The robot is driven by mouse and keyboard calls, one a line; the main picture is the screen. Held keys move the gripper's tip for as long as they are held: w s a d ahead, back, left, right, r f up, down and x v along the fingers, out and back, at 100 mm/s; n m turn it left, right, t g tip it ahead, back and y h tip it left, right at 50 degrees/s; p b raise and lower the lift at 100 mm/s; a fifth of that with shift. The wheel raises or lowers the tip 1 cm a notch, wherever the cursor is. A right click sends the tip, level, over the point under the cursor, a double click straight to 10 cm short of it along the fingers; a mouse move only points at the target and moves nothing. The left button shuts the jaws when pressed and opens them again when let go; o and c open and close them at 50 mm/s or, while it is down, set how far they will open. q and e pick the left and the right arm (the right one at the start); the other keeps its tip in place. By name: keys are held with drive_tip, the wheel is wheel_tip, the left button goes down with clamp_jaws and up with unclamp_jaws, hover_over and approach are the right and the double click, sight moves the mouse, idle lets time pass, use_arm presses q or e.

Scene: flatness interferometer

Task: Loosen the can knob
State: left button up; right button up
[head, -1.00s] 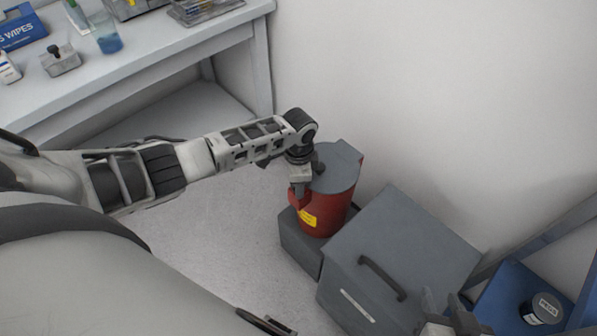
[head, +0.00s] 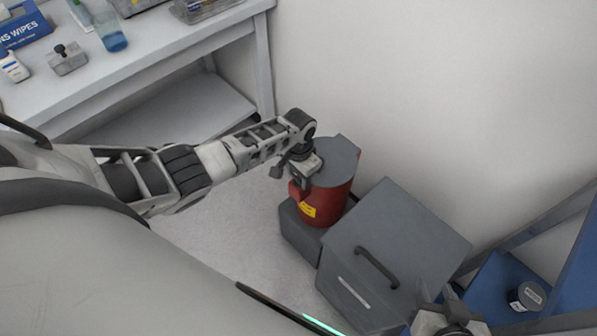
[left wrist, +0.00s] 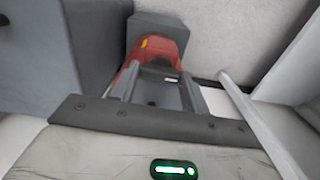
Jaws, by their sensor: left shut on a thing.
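My left gripper (head: 299,184) is at the can's near upper edge, by the lid, and is shut on the knob, which the jaws hide. In the left wrist view the red can (left wrist: 158,50) shows just beyond the two fingers of my left gripper (left wrist: 155,88). My right gripper (head: 450,326) is at the bottom edge, away from the can, and its jaws are unclear.
A grey box (head: 400,235) with a black handle stands close to the right of the can. A smaller grey block (head: 300,232) is below it. A wall is behind. A bench (head: 150,70) with bottles is at upper left; a dark round container (head: 527,296) is on blue at lower right.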

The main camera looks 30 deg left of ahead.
sight(299, 177)
idle(0.4)
use_arm(q)
drive_tip(key=o, duration=1)
use_arm(e)
drive_tip(key=shift+d, duration=0.15)
use_arm(q)
drive_tip(key=shift+r, duration=0.1)
use_arm(e)
drive_tip(key=shift+r, duration=0.1)
use_arm(q)
drive_tip(key=shift+r, duration=0.3)
wheel_tip(299, 177, up, 15)
drive_tip(key=p, duration=0.3)
drive_tip(key=shift+r, duration=0.15)
use_arm(e)
drive_tip(key=shift+s+d+r, duration=0.2)
drive_tip(key=shift+d+r, duration=0.1)
drive_tip(key=shift+r, duration=0.35)
drive_tip(key=shift+a, duration=0.1)
